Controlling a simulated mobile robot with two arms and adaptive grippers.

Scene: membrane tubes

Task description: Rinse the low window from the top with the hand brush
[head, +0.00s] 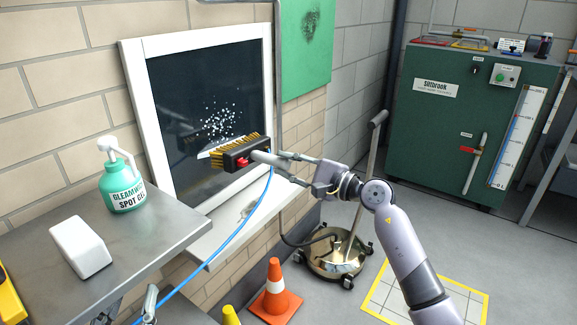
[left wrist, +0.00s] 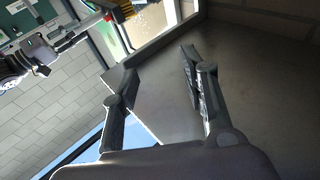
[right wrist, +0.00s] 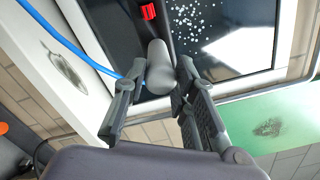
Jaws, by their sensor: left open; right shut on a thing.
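The low window (head: 200,110) has a white frame and dark glass, with a patch of white specks on the glass. The hand brush (head: 238,152) has a black head, yellow bristles, a red part and a grey handle; its head is in front of the lower glass. Contact with the glass is unclear. My right gripper (head: 285,168) is shut on the grey handle (right wrist: 160,68). A blue hose (head: 235,235) runs from near the handle to lower left. My left gripper (left wrist: 157,72) is open and empty near the metal table; only parts show low in the head view.
A metal table (head: 150,240) at left holds a green spot-gel bottle (head: 122,185) and a white block (head: 80,247). An orange cone (head: 275,292) and round steel floor cleaner (head: 338,258) stand below. A green cabinet (head: 465,120) is at back right. The sill (head: 225,228) has a dark smudge.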

